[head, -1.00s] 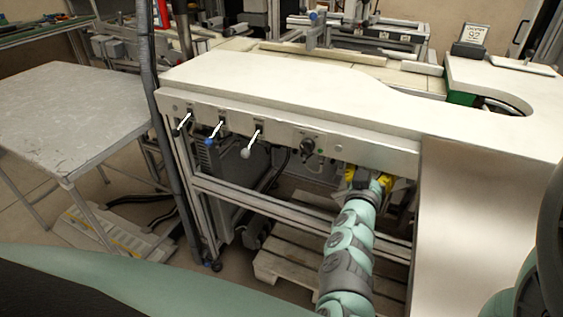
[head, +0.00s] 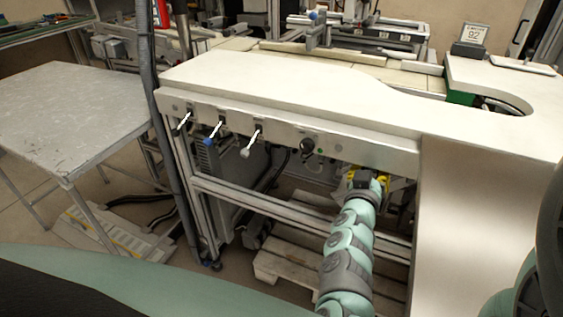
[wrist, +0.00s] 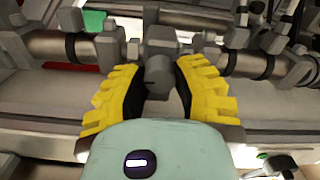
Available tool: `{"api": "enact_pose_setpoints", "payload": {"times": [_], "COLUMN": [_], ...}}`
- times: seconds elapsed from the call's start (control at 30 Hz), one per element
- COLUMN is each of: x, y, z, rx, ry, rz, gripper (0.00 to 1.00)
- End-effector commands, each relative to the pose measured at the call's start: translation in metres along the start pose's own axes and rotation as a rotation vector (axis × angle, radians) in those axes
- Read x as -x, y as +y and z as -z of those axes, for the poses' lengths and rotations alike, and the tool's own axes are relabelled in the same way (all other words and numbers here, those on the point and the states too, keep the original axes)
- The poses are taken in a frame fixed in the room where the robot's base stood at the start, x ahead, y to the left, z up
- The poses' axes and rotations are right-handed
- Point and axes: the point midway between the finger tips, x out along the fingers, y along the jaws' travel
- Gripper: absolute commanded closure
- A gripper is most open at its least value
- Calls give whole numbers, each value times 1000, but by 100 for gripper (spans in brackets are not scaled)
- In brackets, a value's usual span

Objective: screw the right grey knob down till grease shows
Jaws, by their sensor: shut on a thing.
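A grey knob (wrist: 159,68) stands between the yellow-padded fingers of my gripper (wrist: 158,88) in the wrist view. The fingers are shut on it, one on each side. In the head view my gripper (head: 370,184) is under the front edge of the white-topped bench, and the knob is hidden there. No grease can be made out. I cannot tell from these frames whether this is the right one of a pair.
Metal shafts and clamps (wrist: 252,64) lie close on both sides of the knob. The bench's front panel (head: 345,152) carries several levers and a black knob (head: 307,146). Below are a frame rail (head: 255,207) and a wooden pallet (head: 285,275). A grey table (head: 65,120) stands at the left.

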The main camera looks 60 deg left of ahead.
Motion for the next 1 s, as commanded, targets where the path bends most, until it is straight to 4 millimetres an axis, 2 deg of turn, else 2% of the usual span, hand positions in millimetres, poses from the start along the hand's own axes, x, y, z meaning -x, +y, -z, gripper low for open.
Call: {"api": "enact_pose_setpoints", "payload": {"times": [0.17, 0.7, 1.0], "x": [0, 0, 0], "y": [0, -1, -1], "z": [-1, -1, 0], "rx": [-80, -522, -702], "ry": [1, 2, 2], "rz": [1, 1, 2], "gripper": [100, 100, 100]}}
